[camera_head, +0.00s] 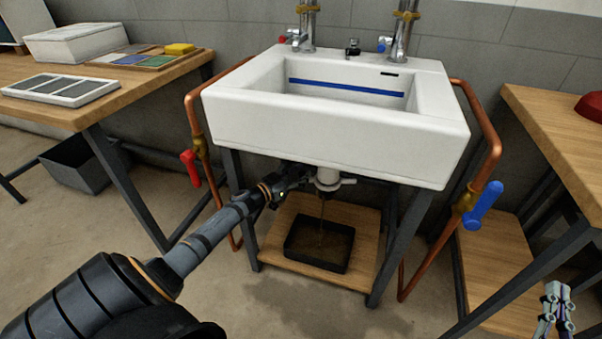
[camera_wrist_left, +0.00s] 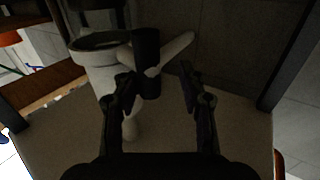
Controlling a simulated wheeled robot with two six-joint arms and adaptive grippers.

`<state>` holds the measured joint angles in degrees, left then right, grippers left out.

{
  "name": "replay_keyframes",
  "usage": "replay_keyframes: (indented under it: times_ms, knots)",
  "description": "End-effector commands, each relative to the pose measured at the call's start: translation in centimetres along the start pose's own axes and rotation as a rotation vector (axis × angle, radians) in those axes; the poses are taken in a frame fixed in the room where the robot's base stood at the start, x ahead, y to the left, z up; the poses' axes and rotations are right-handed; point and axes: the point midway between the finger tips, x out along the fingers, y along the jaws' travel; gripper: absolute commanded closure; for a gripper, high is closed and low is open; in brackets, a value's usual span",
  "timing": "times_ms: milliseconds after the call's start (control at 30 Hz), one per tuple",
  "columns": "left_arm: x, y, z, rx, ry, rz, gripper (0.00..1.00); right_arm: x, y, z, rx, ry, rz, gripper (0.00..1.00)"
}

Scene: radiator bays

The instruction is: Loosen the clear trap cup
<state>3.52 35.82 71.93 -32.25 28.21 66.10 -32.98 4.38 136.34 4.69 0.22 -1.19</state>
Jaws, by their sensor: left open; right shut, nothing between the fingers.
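The trap (camera_head: 328,178) hangs under the white sink, pale with wing-like lugs; I cannot make out a clear cup wall. A thin brown stream falls from it into a dark tray (camera_head: 318,262). My left gripper (camera_head: 284,185) is under the sink, just left of the trap. In the left wrist view, the open fingers of my left gripper (camera_wrist_left: 160,90) point at a dark upright cylinder with white wings (camera_wrist_left: 175,52), with a pale round trap body (camera_wrist_left: 95,55) beside it. Contact cannot be told. My right gripper (camera_head: 556,300) is shut and empty at the lower right.
The sink (camera_head: 330,140) stands on dark legs over a low wooden shelf (camera_head: 280,245). Copper pipes flank it, with a red valve handle (camera_head: 190,168) at left and a blue one (camera_head: 484,203) at right. Wooden benches stand on both sides. The floor in front looks wet.

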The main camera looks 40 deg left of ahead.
Motion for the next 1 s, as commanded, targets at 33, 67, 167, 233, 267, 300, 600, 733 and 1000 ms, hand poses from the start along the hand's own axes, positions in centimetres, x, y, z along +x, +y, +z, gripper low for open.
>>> replay_keyframes:
  times_ms: [33, 67, 167, 233, 267, 300, 600, 733, 1000]
  knots:
    - [-0.1, 0.0, 0.4, 0.0, -0.005, -0.001, 0.58, 0.0, 0.0, 0.0, 0.0, 0.0, 0.0, 1.0]
    - [-0.1, 0.1, 0.4, -0.001, -0.005, -0.001, 0.58, 0.0, 0.0, 0.0, 0.0, 0.0, 0.0, 1.0]
    - [-0.4, 0.1, 0.4, -0.001, -0.006, -0.001, 0.58, 0.0, 0.0, 0.1, -0.003, 0.001, -0.001, 1.0]
    - [-1.2, 0.0, 0.4, 0.001, -0.006, 0.0, 0.58, 0.0, 0.0, 0.1, -0.002, 0.001, -0.001, 1.0]
    - [-1.7, 0.0, 0.5, 0.001, -0.008, 0.0, 0.58, 0.0, 0.0, 0.1, -0.002, 0.001, -0.001, 1.0]
    - [-2.5, 0.1, 0.5, 0.002, -0.01, 0.001, 0.58, 0.0, 0.0, 0.1, -0.002, 0.001, -0.001, 1.0]
    - [-8.5, 0.0, 0.3, 0.004, -0.009, 0.002, 0.58, 0.0, 0.0, 0.0, -0.001, 0.0, -0.001, 1.0]
    - [-10.3, 0.0, 0.2, 0.004, -0.008, 0.002, 0.58, 0.0, 0.0, 0.0, -0.001, 0.0, -0.001, 1.0]
    - [-12.2, -0.1, 0.0, 0.002, -0.001, -0.001, 0.58, 0.0, 0.0, 0.0, -0.001, 0.0, -0.001, 1.0]
